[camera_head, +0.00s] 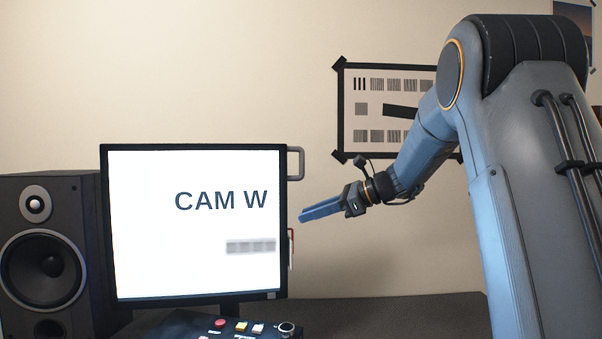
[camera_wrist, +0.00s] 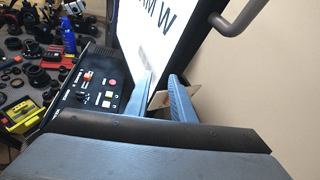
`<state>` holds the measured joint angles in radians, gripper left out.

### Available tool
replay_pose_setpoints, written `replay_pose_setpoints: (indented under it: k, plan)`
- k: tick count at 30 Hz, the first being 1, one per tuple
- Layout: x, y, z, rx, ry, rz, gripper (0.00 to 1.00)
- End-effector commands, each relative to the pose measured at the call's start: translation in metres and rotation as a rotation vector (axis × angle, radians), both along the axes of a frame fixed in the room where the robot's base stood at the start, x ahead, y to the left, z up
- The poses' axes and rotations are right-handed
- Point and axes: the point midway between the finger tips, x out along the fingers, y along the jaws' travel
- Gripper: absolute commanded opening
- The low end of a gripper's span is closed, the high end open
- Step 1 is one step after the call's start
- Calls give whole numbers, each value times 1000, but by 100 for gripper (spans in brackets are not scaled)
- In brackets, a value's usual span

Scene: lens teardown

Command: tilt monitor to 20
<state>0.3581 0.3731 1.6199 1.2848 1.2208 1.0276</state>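The monitor (camera_head: 195,225) stands nearly upright with a black frame and a lit white screen reading "CAM W". Its screen also shows at a slant in the wrist view (camera_wrist: 145,40). A grey handle (camera_head: 301,163) sticks out from its upper right side; it also shows at the top of the wrist view (camera_wrist: 236,24). My gripper (camera_head: 303,216) is just right of the monitor's right edge, below the handle, pointing left. In the wrist view its two blue fingers (camera_wrist: 161,80) are apart with nothing held between them. The monitor's tilt joint is hidden.
A black speaker (camera_head: 45,250) stands left of the monitor. A control panel (camera_head: 225,327) with buttons sits in front of it. In the wrist view, many small parts and a yellow device (camera_wrist: 20,115) crowd the left. A framed chart (camera_head: 385,110) hangs on the wall.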

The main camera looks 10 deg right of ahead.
Motion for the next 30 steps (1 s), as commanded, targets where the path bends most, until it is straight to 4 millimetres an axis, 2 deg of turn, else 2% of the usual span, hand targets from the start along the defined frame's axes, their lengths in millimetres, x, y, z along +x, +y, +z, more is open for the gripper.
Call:
replay_pose_setpoints:
  k: [1,3,6,9,14,24,30]
  plan:
    - [15,-13,25,95,-10,-31,22]
    - [28,-27,60,216,-18,-54,22]
    - [37,-42,98,341,-33,-64,22]
    - [40,-52,120,413,-41,-64,22]
    - [46,-47,131,447,-43,-61,22]
    - [74,-5,131,443,-43,-60,22]
    - [84,8,130,442,-44,-61,22]
